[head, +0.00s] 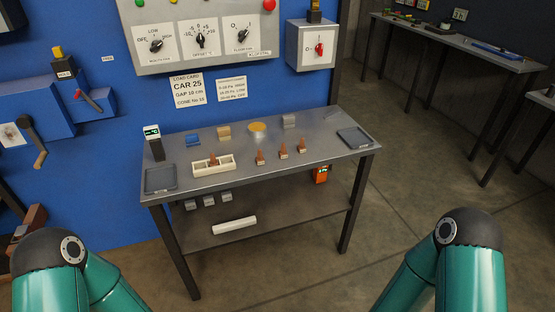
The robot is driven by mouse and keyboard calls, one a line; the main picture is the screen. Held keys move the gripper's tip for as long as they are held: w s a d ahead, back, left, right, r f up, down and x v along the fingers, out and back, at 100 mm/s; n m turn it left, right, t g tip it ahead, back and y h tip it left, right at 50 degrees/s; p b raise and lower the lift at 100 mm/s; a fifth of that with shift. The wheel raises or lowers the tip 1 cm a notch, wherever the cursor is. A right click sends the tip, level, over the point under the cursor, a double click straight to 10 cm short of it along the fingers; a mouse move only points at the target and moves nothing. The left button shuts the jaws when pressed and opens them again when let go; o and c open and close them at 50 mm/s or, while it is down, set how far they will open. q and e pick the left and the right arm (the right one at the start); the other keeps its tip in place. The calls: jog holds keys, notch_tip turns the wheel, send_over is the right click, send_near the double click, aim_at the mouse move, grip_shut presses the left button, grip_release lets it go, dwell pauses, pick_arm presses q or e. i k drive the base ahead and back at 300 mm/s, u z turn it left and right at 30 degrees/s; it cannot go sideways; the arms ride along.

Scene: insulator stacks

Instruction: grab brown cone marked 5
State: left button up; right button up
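Several small brown cones stand on the metal table (320,160). One cone (213,160) stands in or behind a cream slotted holder (226,167) left of the table's middle. Three more form a row to the right: a left cone (260,155), a middle cone (283,149) and a right cone (301,144). Each of these three has a pale base or tag. Any numbers are too small to read, so I cannot tell which is marked 5. Only my teal arm links show at the bottom corners; neither gripper is in view.
Dark trays lie at the table's left (161,179) and right (354,138) ends. A digital device (154,143), a blue item (193,140), a tan block (224,132), a yellow disc (257,127) and a grey block (289,120) stand along the back. A blue panel wall is behind.

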aim_at(283, 154)
jog(key=z, duration=0.05)
jog(key=i, duration=1)
jog(key=u, duration=0.05)
